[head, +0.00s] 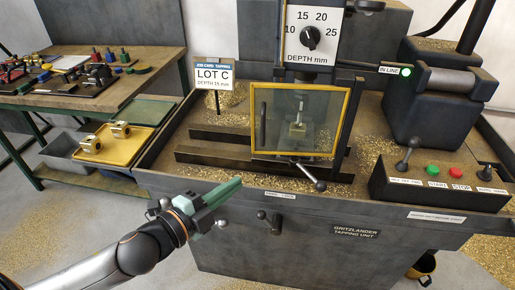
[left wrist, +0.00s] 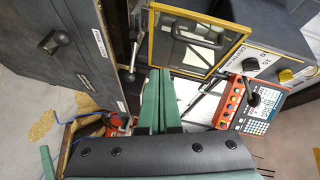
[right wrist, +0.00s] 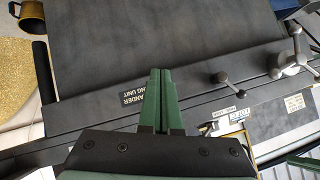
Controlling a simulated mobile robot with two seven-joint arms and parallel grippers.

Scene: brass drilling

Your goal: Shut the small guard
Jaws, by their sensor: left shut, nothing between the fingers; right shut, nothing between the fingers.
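The small guard (head: 255,122) is a clear pane in a yellow frame, standing upright over the tapping unit's bed in the head view. A grey workpiece (head: 298,129) shows through it. A yellow-framed pane (left wrist: 152,38) also shows in the left wrist view; I cannot tell if it is the same one. My left gripper (head: 238,182) is shut and empty, in front of the machine, below and left of the guard and apart from it. It also shows in the left wrist view (left wrist: 160,73). My right gripper (right wrist: 160,72) is shut and empty before the cabinet front, outside the head view.
A ball-ended lever (head: 320,186) sticks out below the guard. A yellow tray (head: 112,157) holds brass parts at left. Brass chips litter the bed.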

